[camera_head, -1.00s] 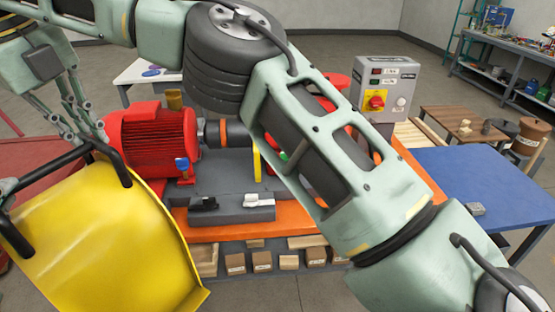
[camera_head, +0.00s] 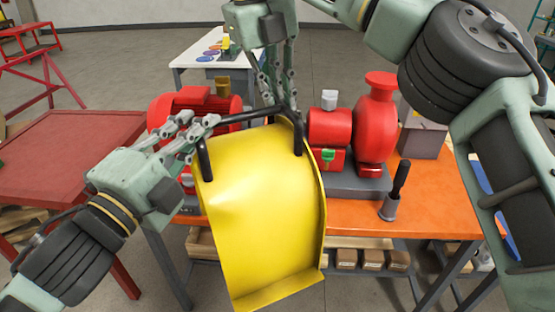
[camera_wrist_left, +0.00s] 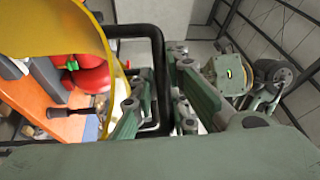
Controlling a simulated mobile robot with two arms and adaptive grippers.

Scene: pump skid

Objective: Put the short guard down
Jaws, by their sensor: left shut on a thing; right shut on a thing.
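The short guard (camera_head: 262,215) is a curved yellow sheet with black bar handles along its top. It hangs in the air in front of the orange bench, tilted, and hides part of the pump set. My left gripper (camera_head: 203,132) is shut on the handle at the guard's left. My right gripper (camera_head: 283,98) comes from above and is shut on the handle at the right. In the left wrist view, the black handle (camera_wrist_left: 157,75) passes between my left fingers (camera_wrist_left: 155,108), with the yellow guard (camera_wrist_left: 75,28) beside it.
A white table (camera_head: 205,50) stands behind.

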